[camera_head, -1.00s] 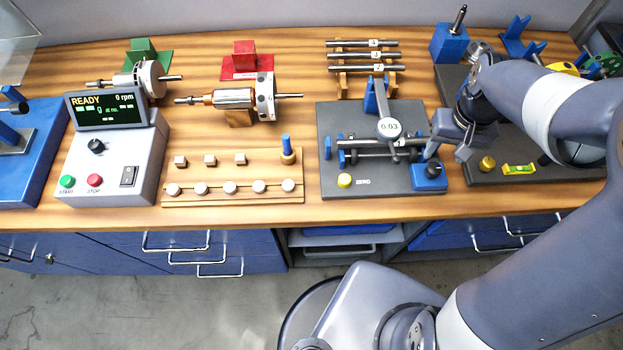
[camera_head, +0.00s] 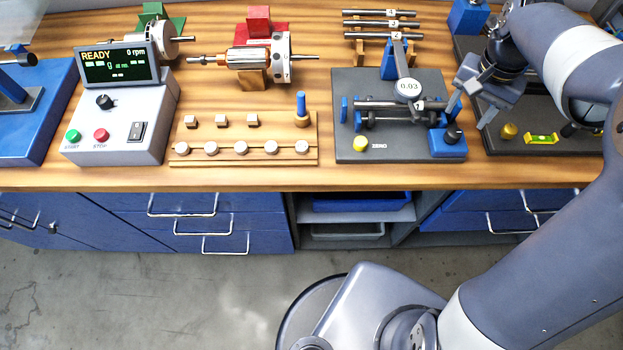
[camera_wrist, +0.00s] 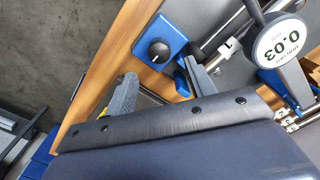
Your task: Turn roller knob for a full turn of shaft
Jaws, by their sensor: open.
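The black roller knob (camera_head: 453,134) sits on a blue block (camera_head: 447,149) at the front right corner of the grey gauge plate. In the wrist view the knob (camera_wrist: 159,51) shows a white pointer line. The steel shaft (camera_head: 385,105) lies across the rollers behind it, tagged 1. The dial gauge (camera_head: 408,89) above the shaft reads 0.03. My gripper (camera_head: 471,112) is open and empty, above and a little right of the knob. In the wrist view its fingers (camera_wrist: 160,85) stand apart, with the knob ahead of the gap. No contact with the knob is visible.
Tagged bars (camera_head: 380,24) rest on a rack behind. A dark plate with a green level (camera_head: 541,139) lies to the right, under my arm. The READY console (camera_head: 120,120) stands left.

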